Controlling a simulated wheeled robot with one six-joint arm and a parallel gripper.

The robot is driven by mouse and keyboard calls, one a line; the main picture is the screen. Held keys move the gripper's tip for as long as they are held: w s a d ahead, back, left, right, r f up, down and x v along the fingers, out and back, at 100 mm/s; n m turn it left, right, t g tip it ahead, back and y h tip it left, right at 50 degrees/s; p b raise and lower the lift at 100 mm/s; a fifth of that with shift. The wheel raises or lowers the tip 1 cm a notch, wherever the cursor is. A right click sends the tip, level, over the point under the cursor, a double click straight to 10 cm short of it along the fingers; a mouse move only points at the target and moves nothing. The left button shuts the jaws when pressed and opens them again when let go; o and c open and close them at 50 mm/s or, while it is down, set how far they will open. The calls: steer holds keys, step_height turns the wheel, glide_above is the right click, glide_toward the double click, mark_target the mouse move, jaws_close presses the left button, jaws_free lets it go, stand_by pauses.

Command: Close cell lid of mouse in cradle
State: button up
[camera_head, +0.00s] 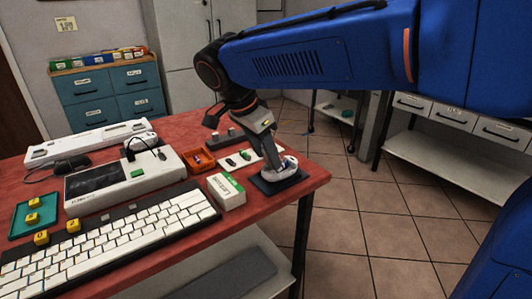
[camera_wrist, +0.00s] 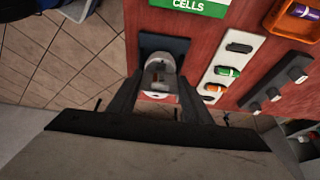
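The white and grey mouse (camera_head: 288,166) sits in a dark cradle (camera_head: 266,186) at the table's right corner. In the wrist view the mouse (camera_wrist: 160,66) lies in the dark cradle (camera_wrist: 178,46). My gripper (camera_head: 279,164) points down at the mouse. In the wrist view its two dark fingers (camera_wrist: 159,80) are spread, one on each side of the mouse, with small gaps visible near the tips. The near end of the mouse shows a grey recess with a small orange-red spot. I cannot tell how far its cell lid stands open.
A white tray (camera_wrist: 227,72) with black, green and orange cells lies right beside the cradle in the wrist view. A white-green cells box (camera_head: 226,191), an orange bin (camera_head: 200,161) and a keyboard (camera_head: 120,238) stand leftward. The table edge is close to the cradle.

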mark_target(271, 169)
steer(key=shift+w+d, duration=0.1)
steer(key=shift+d, duration=0.05)
steer(key=shift+c, duration=0.5)
steer(key=shift+w+d+r+g+y, duration=0.1)
steer(key=shift+w+d+g+y, duration=0.1)
steer(key=shift+d+g+y, duration=0.3)
steer(key=shift+w+d+r+g+y, duration=0.15)
steer(key=shift+g+y, duration=0.15)
steer(key=shift+y, duration=0.4)
steer(key=g+y, duration=0.1)
steer(key=w+d+g+y, duration=0.1)
steer(key=y, duration=0.1)
steer(key=shift+w+d+f, duration=0.1)
steer(key=shift+d+f, duration=0.1)
steer(key=g+y, duration=0.1)
steer(key=d+y, duration=0.1)
steer(key=w+f+g+y, duration=0.1)
steer(key=shift+d+g+y, duration=0.25)
steer(key=shift+g+y, duration=0.05)
steer(key=shift+y, duration=0.1)
steer(key=shift+w+d+f+g+y, duration=0.2)
steer(key=shift+f+g+y, duration=0.1)
steer(key=shift+g+y, duration=0.3)
steer(key=shift+w+d+f+g+y, duration=0.1)
steer(key=shift+d+f+g+y, duration=0.25)
steer(key=shift+y, duration=0.45)
steer(key=shift+a, duration=0.15)
